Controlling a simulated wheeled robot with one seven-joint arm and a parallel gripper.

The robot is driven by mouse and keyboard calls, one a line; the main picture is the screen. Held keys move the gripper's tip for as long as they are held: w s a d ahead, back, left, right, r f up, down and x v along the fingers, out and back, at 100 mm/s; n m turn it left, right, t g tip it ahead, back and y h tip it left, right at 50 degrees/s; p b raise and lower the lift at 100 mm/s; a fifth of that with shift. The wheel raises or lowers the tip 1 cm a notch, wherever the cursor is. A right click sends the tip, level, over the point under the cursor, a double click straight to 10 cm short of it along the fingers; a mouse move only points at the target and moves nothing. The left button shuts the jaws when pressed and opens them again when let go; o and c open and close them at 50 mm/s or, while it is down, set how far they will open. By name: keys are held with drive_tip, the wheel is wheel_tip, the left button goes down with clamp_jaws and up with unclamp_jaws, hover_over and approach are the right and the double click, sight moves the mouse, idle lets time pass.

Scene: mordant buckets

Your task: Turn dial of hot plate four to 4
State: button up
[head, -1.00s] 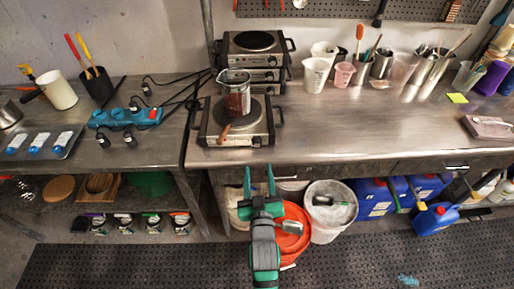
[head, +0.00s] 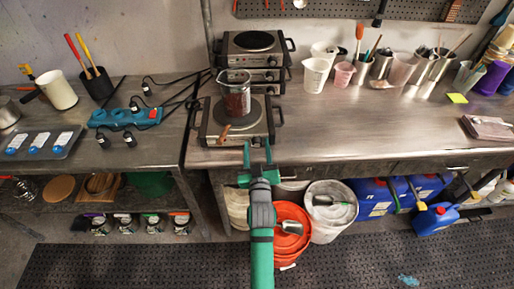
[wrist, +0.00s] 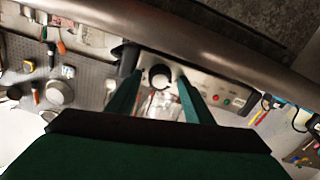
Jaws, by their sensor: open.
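A hot plate (head: 262,135) with a dark round top sits on the bench near its front edge. No number is legible on it. My gripper (head: 257,151) is open, just in front of the hot plate's front right side. In the wrist view, a round dark dial (wrist: 159,76) on a pale panel (wrist: 197,90) shows between the open fingertips of my gripper (wrist: 158,80). The fingers stand on either side of the dial with gaps showing; I cannot tell how far from the panel they are. The dial's setting is not legible.
A glass beaker of dark red liquid (head: 236,98) stands on the hot plate. A stack of hot plates (head: 283,60) stands behind. A blue power strip (head: 128,117) lies on the left table. The bench (head: 365,125) to the right is mostly clear. Buckets (head: 288,215) stand below.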

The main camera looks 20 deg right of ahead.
drive_tip(key=shift+c, duration=0.6)
drive_tip(key=c, duration=0.9)
drive_tip(key=shift+w, duration=0.1)
